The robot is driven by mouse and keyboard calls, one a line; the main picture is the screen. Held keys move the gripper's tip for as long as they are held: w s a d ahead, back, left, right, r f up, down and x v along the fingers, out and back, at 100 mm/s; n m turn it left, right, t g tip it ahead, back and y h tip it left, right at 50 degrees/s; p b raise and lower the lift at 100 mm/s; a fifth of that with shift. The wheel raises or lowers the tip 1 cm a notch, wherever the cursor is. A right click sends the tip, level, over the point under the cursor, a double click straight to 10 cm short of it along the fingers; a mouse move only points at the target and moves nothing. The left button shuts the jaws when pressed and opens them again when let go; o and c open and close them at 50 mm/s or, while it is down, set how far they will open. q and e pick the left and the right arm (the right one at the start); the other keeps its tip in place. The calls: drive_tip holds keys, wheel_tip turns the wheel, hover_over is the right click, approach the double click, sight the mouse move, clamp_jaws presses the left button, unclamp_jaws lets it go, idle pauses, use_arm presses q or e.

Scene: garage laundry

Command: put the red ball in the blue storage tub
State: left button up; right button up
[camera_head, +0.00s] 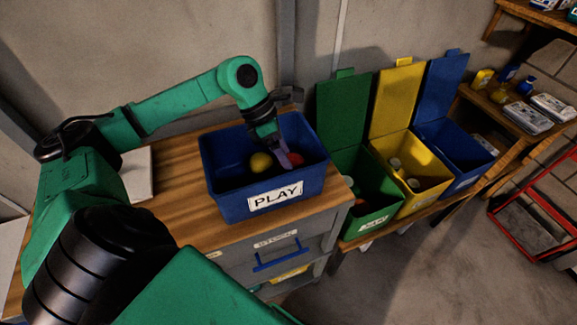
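The blue storage tub (232,203), with a white PLAY label, stands on the wooden top. Inside it, the red ball (296,160) shows in part towards the right and a yellow ball (261,163) lies to its left. My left gripper (285,160) reaches down into the tub from above. Its purplish finger end is right beside the red ball, between the two balls. I cannot tell whether the fingers are open or shut, or touch the red ball. My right gripper is not in view.
Open green (378,222), yellow (429,186) and blue (475,173) bins with raised lids stand to the right of the tub. A drawer with a blue handle (277,261) is below it. Bottles and packs sit on a shelf (522,118) at far right. A red frame (537,233) stands on the floor.

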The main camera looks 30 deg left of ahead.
use_arm(q)
wheel_tip(320, 180, down, 2)
drive_tip(key=shift+f, duration=0.4)
drive_tip(key=o, duration=1.1)
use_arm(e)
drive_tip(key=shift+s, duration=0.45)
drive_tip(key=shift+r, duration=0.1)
use_arm(q)
drive_tip(key=shift+r, duration=0.25)
drive_tip(key=b+v, duration=0.1)
drive_tip(key=v, duration=1.1)
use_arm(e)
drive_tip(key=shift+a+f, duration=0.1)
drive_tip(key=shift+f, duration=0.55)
use_arm(q)
drive_tip(key=shift+f, duration=0.1)
